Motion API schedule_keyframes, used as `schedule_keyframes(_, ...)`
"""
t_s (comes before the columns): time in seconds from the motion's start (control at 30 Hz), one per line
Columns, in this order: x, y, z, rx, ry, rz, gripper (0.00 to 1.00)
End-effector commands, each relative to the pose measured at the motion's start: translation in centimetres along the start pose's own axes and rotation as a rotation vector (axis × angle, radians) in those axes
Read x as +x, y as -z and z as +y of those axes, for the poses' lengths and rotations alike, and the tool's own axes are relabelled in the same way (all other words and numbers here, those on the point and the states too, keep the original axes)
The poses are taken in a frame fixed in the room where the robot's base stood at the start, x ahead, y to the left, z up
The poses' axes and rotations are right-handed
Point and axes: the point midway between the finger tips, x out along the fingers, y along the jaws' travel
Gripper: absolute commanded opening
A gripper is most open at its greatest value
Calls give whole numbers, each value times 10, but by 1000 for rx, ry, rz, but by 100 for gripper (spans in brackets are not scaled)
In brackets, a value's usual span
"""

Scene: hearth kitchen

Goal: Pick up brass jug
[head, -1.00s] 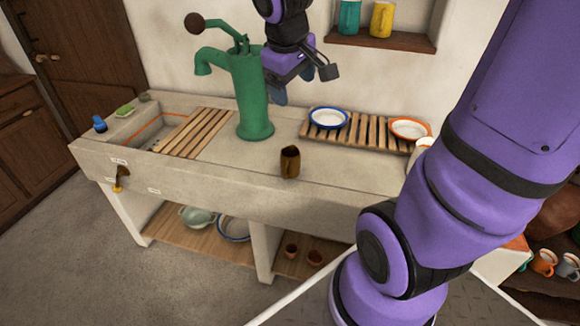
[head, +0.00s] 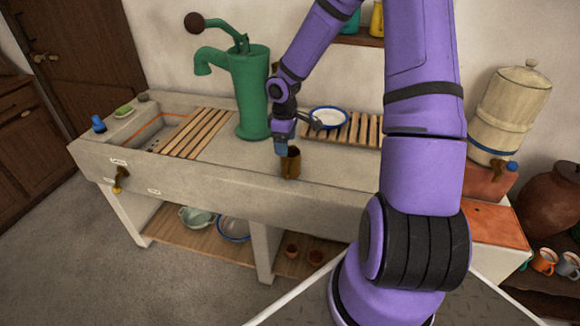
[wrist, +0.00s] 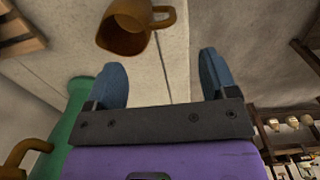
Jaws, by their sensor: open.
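The brass jug (head: 290,164) is a small brown-gold vessel standing upright near the front edge of the stone counter. In the wrist view the jug (wrist: 124,30) shows at the top, beyond and left of the fingertips, with its handle to the right and its dark mouth visible. My gripper (head: 282,147) is just above and beside the jug's rim in the head view. In the wrist view its two blue fingers (wrist: 164,72) stand apart with nothing between them. Whether a finger touches the jug is unclear.
A green hand pump (head: 252,92) stands left of my gripper. Another slatted rack (head: 196,132) lies by the sink. The counter left of the jug is clear.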

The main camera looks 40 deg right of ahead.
Motion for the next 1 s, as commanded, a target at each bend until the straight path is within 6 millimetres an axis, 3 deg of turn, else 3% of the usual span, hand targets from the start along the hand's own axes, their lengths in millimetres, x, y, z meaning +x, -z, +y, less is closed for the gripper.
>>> schedule_keyframes(0.4,51,2,0,-13,19,13,79)
schedule_keyframes(0.67,69,2,0,-11,17,14,79)
schedule_keyframes(1.0,112,-2,-2,-11,18,13,79)
